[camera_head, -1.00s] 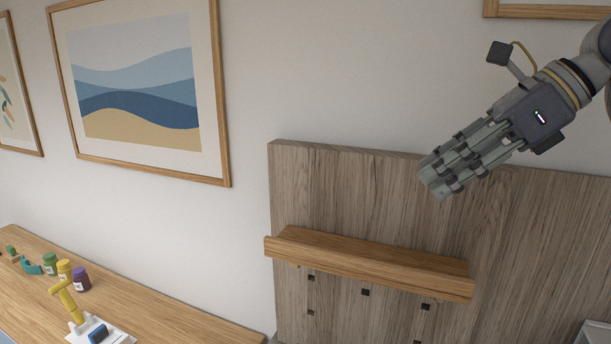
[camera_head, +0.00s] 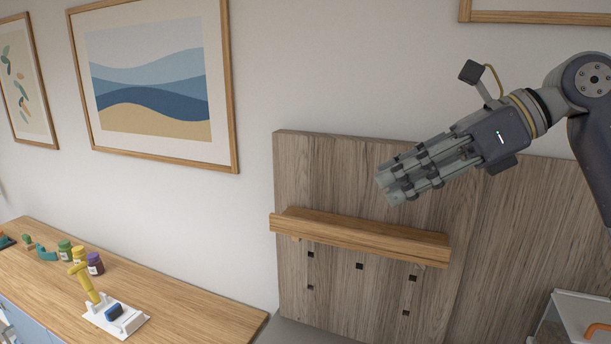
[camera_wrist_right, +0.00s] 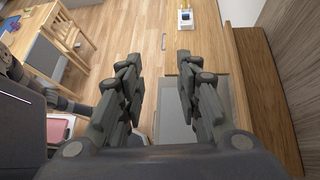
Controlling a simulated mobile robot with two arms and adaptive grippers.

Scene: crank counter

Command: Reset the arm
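My right gripper (camera_head: 389,189) is raised in front of the wooden wall panel, above the shelf, with its fingers pointing left and slightly down. In the right wrist view its two fingers (camera_wrist_right: 158,68) are apart with nothing between them, so it is open and empty. The yellow crank (camera_head: 86,284) stands tilted on a white base (camera_head: 126,318) with a dark blue part (camera_head: 114,312), on the wooden counter at the lower left. The white base also shows small at the top of the right wrist view (camera_wrist_right: 185,18), well away from the fingers. My left gripper is not in view.
A wooden shelf (camera_head: 355,237) juts from the panel (camera_head: 330,175) below my right gripper. A clear-topped box (camera_head: 575,318) is at the lower right.

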